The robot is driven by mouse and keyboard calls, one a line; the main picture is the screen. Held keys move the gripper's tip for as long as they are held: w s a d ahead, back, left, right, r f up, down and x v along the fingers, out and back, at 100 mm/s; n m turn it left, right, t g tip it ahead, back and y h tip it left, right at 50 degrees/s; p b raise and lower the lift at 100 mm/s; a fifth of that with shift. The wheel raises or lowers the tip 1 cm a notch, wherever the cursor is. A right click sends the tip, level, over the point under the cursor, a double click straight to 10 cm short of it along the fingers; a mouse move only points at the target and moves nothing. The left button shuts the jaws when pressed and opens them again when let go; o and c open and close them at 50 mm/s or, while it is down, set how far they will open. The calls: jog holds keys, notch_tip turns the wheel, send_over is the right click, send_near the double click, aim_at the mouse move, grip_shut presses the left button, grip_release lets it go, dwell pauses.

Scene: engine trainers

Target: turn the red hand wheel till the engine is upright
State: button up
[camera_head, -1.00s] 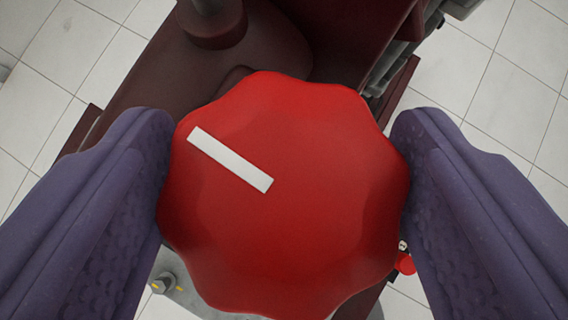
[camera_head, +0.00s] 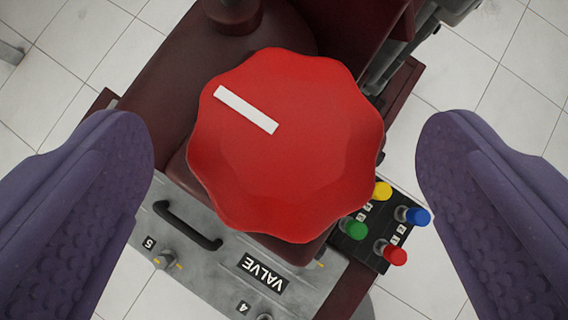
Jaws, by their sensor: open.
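The red hand wheel (camera_head: 285,165) is a scalloped knob in the middle of the head camera view. My gripper (camera_head: 283,165) has two purple padded fingers, one on each side of the wheel. It is open, with a clear gap between each finger and the rim, and it holds nothing. Behind the wheel is a dark red body (camera_head: 160,95). I cannot tell from this view whether the engine is upright.
A grey panel (camera_head: 190,275) labelled VALVE with a black handle (camera_head: 187,226) lies below the wheel. A black box (camera_head: 358,250) with yellow, blue, green and red knobs sits at lower right, near the right finger. Pale tiled floor surrounds the trainer.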

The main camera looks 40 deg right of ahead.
jog(key=p+v, duration=0.1)
jog(key=v, duration=0.4)
jog(key=shift+s, duration=0.1)
jog(key=w+a+r+n+t+y+b, duration=0.25)
jog(key=w+a+r, duration=0.3)
jog(key=r, duration=0.45)
jog(key=w+a+r+n+t+y+b, duration=0.15)
jog(key=w+a+r+b, duration=0.35)
jog(key=r, duration=0.6)
jog(key=s+a+r+n+t+b, duration=0.1)
jog(key=s+a+r, duration=0.2)
jog(key=r, duration=0.5)
jog(key=s+a+r+n+t+y+b, duration=0.1)
jog(key=s+a+r, duration=0.2)
jog(key=r, duration=0.5)
jog(key=s+a+r+n+t+b, duration=0.1)
jog(key=s+a+r+t+b, duration=0.1)
jog(key=r, duration=0.6)
jog(key=shift+s+a+r, duration=0.4)
jog(key=shift+s+a, duration=0.35)
jog(key=shift+s, duration=0.4)
